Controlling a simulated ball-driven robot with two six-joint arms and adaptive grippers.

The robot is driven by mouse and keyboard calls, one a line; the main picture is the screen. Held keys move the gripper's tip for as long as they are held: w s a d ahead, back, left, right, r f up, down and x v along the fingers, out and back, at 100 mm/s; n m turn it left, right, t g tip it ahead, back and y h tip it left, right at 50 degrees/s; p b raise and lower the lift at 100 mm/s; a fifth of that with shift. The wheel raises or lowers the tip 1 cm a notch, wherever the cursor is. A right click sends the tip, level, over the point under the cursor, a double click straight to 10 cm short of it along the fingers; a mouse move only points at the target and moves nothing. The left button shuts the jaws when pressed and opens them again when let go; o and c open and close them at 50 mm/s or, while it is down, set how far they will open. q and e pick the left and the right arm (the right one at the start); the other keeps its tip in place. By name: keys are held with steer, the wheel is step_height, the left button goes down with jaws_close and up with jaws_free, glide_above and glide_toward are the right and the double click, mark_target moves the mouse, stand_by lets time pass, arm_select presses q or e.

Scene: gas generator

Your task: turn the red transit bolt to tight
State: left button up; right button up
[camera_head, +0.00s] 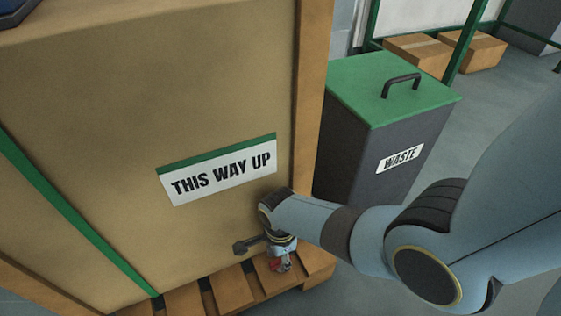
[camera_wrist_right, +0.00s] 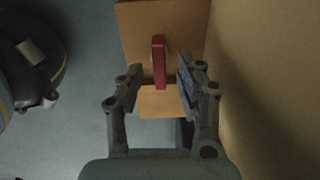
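The red transit bolt (camera_head: 281,264) shows low in the head view, at the wooden base of the crate, partly covered by my right gripper (camera_head: 264,247). In the right wrist view the bolt's red bar (camera_wrist_right: 158,62) stands lengthwise against an orange-brown wooden block (camera_wrist_right: 190,20). My right gripper (camera_wrist_right: 160,80) has its two fingers apart, one on each side of the lower part of the bar. Gaps show between the bar and both fingers. My left gripper is in neither view.
The big tan crate (camera_head: 120,120) with a "THIS WAY UP" label (camera_head: 220,172) stands close beside my right gripper. A grey waste bin (camera_head: 350,150) with a green lid is behind my right arm. Cardboard boxes (camera_head: 420,52) lie farther back.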

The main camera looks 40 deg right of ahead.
mark_target(280, 260)
step_height(280, 260, up, 10)
steer(key=shift+f, duration=0.15)
stand_by(0.6)
steer(key=shift+s, duration=0.1)
